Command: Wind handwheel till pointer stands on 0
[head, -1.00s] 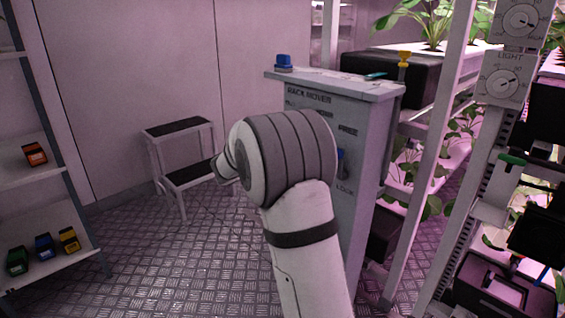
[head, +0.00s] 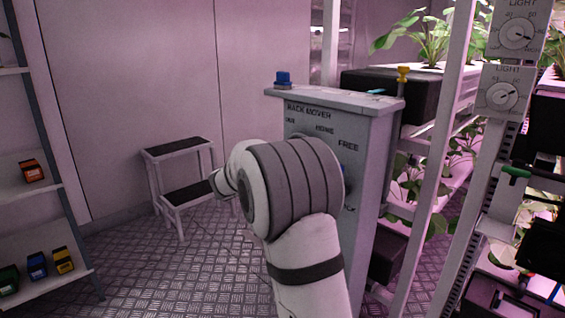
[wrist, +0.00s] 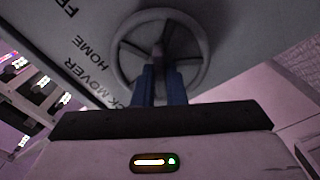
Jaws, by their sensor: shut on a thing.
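The grey handwheel (wrist: 203,45) shows in the wrist view, on the panel lettered RACK MOVER, HOME and a partly cut-off FREE. My gripper (wrist: 159,72) has its two blue fingers at the near side of the wheel, shut on a grey part of it that runs between them; whether this is a spoke or a handle is unclear. In the head view my arm hides the wheel and the gripper. No pointer on 0 can be made out on the panel. A green marker (head: 515,172) sits by a post at the right.
The rack mover cabinet (head: 362,185) stands mid-view with a blue knob (head: 283,78) on top. A step stool (head: 178,150) stands left of my arm. Light dials (head: 502,96) and plant racks are at the right. A shelf (head: 55,268) with small coloured blocks is at the left.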

